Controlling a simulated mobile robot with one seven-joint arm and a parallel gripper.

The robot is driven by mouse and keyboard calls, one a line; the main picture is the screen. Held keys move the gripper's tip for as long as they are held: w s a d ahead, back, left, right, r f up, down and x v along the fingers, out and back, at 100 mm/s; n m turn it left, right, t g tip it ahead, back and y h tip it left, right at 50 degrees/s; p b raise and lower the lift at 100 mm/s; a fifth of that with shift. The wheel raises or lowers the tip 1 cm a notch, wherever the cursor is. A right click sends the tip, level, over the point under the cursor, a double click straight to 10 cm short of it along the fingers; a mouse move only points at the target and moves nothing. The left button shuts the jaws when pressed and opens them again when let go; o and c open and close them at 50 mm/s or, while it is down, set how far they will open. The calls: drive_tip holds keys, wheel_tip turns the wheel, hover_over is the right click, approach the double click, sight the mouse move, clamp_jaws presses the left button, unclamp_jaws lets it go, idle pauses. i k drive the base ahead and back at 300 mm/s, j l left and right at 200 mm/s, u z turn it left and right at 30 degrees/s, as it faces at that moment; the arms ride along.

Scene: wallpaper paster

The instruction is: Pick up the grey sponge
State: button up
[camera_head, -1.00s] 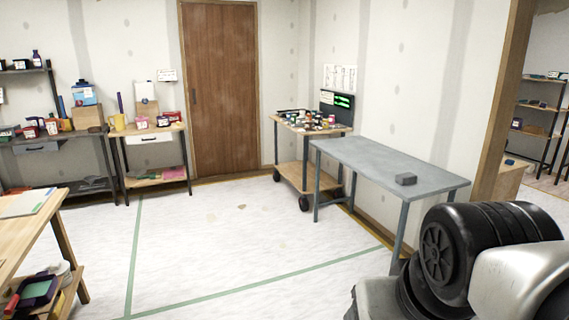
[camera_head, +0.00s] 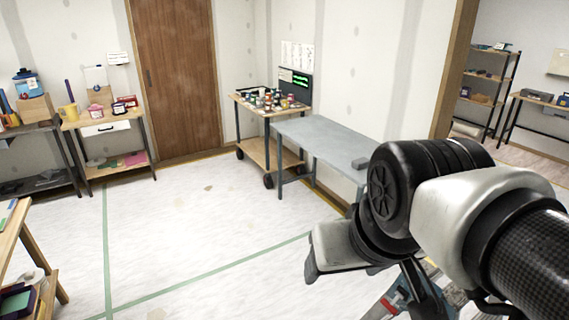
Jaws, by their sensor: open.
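The grey sponge (camera_head: 347,162) is a small grey block lying on the grey-blue table (camera_head: 312,138), near its right end. My arm covers the table's right end and may hide part of the sponge. My arm crosses the right of the picture in front of the table. My gripper's fingertips cannot be made out in this view. Nothing is seen touching the sponge.
A wheeled cart (camera_head: 262,150) with several small pots stands at the table's far left end. Shelves with boxes (camera_head: 105,125) line the left wall. A wooden bench (camera_head: 14,230) is at near left. The white floor (camera_head: 200,240) between is clear.

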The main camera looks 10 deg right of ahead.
sight(363, 162)
drive_tip(key=z, duration=0.7)
drive_tip(key=i+j+u, duration=0.45)
drive_tip(key=j, duration=0.2)
drive_tip(key=i+j+u, duration=0.45)
drive_tip(key=i, duration=0.15)
drive_tip(key=i+j+u, duration=0.15)
drive_tip(key=i, duration=0.55)
drive_tip(key=i+j+u, duration=0.15)
drive_tip(key=i, duration=0.55)
drive_tip(key=i+l+z, duration=0.1)
drive_tip(key=i+z, duration=0.2)
drive_tip(key=z, duration=0.2)
drive_tip(key=i+z, duration=0.3)
drive_tip(key=z, duration=0.15)
drive_tip(key=i+j+z, duration=0.2)
drive_tip(key=z, duration=0.3)
drive_tip(key=i+l+z, duration=0.15)
drive_tip(key=i+z, duration=0.15)
drive_tip(key=z, duration=0.15)
drive_tip(key=i+z, duration=0.35)
drive_tip(key=z, duration=0.15)
drive_tip(key=i+z, duration=0.45)
drive_tip(key=k+j, duration=0.05)
drive_tip(key=k, duration=0.05)
